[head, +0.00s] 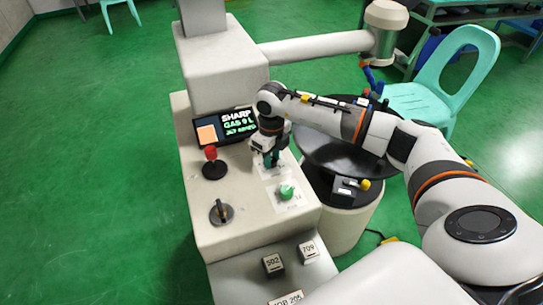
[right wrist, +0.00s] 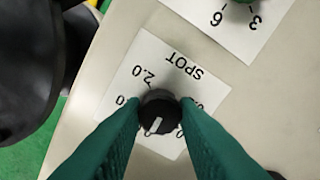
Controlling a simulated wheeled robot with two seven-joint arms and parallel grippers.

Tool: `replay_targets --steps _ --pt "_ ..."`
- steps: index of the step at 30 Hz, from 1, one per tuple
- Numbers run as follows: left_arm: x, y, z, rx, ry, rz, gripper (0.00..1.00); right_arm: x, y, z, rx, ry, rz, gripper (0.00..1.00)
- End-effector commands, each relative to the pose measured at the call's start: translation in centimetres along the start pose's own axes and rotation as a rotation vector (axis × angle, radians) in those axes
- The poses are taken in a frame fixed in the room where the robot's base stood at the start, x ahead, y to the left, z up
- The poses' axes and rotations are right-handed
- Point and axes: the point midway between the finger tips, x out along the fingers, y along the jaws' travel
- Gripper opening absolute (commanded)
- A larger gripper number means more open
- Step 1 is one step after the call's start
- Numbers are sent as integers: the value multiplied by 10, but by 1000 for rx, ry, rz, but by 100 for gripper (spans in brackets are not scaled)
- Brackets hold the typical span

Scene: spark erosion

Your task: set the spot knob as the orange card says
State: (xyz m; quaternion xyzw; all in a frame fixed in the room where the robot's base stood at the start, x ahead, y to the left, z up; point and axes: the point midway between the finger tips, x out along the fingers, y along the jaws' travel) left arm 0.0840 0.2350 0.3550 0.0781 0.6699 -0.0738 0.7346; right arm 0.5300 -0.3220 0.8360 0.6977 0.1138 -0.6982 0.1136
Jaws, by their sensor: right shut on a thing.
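The spot knob (right wrist: 158,118) is black with a white pointer mark, on a white plate (right wrist: 118,104) printed "SPOT" and "2.0". The print appears upside down in the right wrist view. The pointer mark is toward the lower left of the knob; other numbers are partly covered by the fingers. My right gripper (right wrist: 160,104) is shut on the spot knob, a green finger on each side. In the head view my right gripper (head: 270,160) hides the knob. An orange patch (head: 208,133) shows on the dark screen (head: 240,138); its wording is unreadable. My left gripper is not in view.
A green knob (head: 286,192) on its own plate is close to my right gripper. A red knob (head: 211,153) and a black lever (head: 221,211) stand to the left on the panel. Small blocks marked 502 (head: 273,264) and 709 (head: 308,251) sit at the front.

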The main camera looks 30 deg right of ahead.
Motion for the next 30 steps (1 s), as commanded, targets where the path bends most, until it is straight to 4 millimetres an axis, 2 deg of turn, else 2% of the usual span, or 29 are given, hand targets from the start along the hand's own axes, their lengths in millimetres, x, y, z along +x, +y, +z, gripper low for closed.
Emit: replay_targets --steps 9,22,23,24,27,30 --pt "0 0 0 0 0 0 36 -2 1 -1 83 3 2 4" --pt "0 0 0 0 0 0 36 -2 1 -1 90 3 2 4" --pt "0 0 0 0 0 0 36 -2 1 -1 90 3 2 30" --pt "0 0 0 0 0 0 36 -2 1 -1 90 3 2 37" --pt "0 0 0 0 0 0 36 -1 1 -1 89 3 1 49" --pt "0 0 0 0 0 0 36 -1 1 0 89 2 1 49"
